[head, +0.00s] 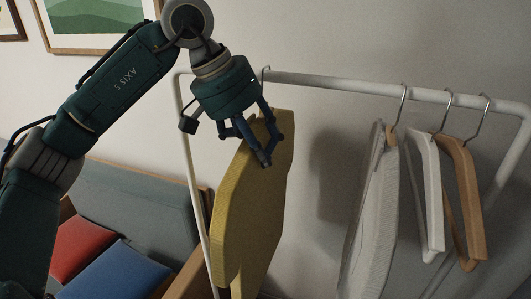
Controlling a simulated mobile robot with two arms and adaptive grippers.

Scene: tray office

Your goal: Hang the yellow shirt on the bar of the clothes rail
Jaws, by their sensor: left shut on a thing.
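The yellow shirt (253,205) hangs upright below the left part of the clothes rail (345,85), seen nearly edge-on. I cannot tell whether the hook rests on the bar. My left gripper (256,143) reaches down from above and is shut on the shirt's top, at the shoulder area. Its fingers hide part of the shirt's top and hanger. My right gripper is not in view.
A pale grey garment (370,215), a white hanger (430,190) and a wooden hanger (465,200) hang on the bar's right part. The bar between the yellow shirt and grey garment is free. A sofa (150,215) with red and blue cushions stands lower left.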

